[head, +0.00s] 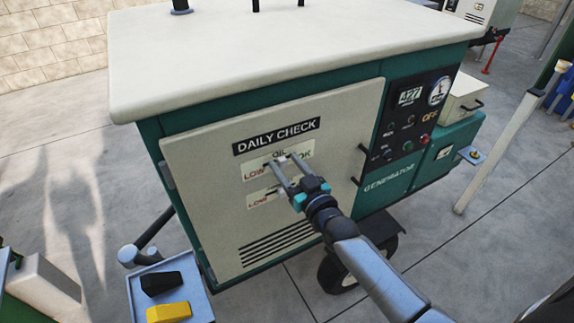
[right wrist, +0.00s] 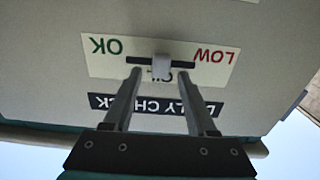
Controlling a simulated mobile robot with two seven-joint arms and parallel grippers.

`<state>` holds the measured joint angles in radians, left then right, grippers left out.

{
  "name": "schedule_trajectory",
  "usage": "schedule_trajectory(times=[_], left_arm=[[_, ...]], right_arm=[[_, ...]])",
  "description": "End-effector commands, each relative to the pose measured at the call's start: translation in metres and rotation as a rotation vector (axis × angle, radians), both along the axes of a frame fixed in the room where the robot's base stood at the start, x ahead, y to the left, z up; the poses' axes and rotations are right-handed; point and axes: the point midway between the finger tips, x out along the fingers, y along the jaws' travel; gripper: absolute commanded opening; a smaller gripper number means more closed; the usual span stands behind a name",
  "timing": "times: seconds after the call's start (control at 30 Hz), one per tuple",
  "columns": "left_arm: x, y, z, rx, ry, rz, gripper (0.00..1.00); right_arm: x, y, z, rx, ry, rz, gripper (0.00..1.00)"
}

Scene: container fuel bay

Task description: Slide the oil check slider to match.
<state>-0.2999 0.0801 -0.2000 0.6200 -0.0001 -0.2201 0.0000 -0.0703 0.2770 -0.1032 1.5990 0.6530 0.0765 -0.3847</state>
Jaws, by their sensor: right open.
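The oil check label (head: 254,171) is on the door of the green and white generator, under a DAILY CHECK sign (head: 277,136). In the right wrist view the label (right wrist: 105,68) appears upside down, with OK at left and LOW at right. The pale slider knob (right wrist: 162,67) sits about mid-slot in the dark slot (right wrist: 143,61). My right gripper (head: 288,161) is open in front of the label, its two fingers on either side of the knob. I cannot tell whether they touch it. In the head view the gripper hides the knob. My left gripper is not in view.
A second label (head: 259,201) with LOW lies just below, partly hidden by my gripper. A control panel (head: 411,121) with a display and round gauge (head: 438,91) is right of the door. A blue tray (head: 201,305) holds a black and a yellow object at lower left.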

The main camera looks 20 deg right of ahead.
Motion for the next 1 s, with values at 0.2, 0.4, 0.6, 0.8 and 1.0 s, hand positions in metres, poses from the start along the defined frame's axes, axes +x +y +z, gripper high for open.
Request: schedule_trajectory(times=[0.2,0.4,0.6,0.8,1.0], left_arm=[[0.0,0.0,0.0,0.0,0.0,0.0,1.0],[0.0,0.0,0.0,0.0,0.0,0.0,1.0],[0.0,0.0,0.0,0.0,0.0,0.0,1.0],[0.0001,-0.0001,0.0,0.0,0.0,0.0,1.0],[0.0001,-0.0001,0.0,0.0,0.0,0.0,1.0]], right_arm=[[0.0005,0.0002,0.0001,0.001,0.0,0.0,0.57],[0.0003,0.0002,0.0001,0.001,0.0,0.0,0.38],[0.0002,0.0001,0.0001,0.001,0.0,0.0,0.16],[0.0002,0.0001,0.0,0.001,0.0,0.0,0.0],[0.0002,0.0,0.0,0.001,0.0,0.0,0.0]])
